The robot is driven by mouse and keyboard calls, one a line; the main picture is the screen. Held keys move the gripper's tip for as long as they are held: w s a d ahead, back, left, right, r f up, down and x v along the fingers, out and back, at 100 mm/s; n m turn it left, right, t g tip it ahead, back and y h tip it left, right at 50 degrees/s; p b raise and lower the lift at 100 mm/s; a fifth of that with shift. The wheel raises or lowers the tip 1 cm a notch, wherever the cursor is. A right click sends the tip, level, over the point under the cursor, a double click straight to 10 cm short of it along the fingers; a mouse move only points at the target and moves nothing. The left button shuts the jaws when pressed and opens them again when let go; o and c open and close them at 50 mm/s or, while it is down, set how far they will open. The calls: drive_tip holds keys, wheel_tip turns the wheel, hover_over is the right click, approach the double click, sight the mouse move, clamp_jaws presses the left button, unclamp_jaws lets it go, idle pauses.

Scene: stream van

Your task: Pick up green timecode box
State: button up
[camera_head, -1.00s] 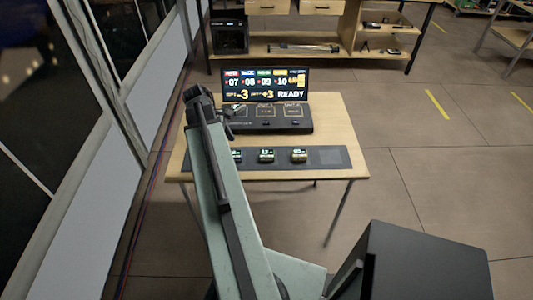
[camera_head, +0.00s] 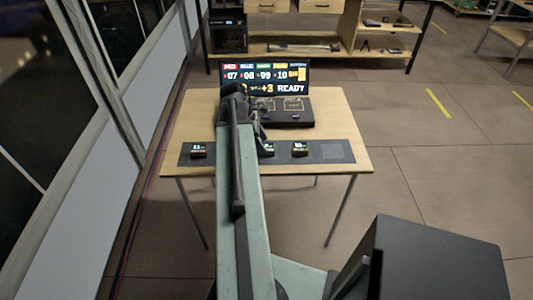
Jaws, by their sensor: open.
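Small dark timecode boxes sit in a row on a dark mat (camera_head: 345,152) at the table's front. The one just right of my arm looks green-marked, so I take it as the green timecode box (camera_head: 268,149); its left part is hidden by my arm. A box with a reddish tint (camera_head: 198,150) lies at the left, and a brownish-yellow one (camera_head: 300,148) at the right. My gripper (camera_head: 260,132) is open, just behind and left of the green box, apart from it as far as I can tell. My arm covers the mat between the left box and the green box.
A shelf bench (camera_head: 385,62) stands behind. A window wall (camera_head: 80,200) runs along the left.

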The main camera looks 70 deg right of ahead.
drive_tip(key=shift+b+x, duration=0.4)
drive_tip(key=shift+x, duration=0.7)
drive_tip(key=shift+w+r, duration=0.1)
drive_tip(key=shift+c, duration=0.3)
clamp_jaws()
drive_tip(key=shift+r, duration=0.1)
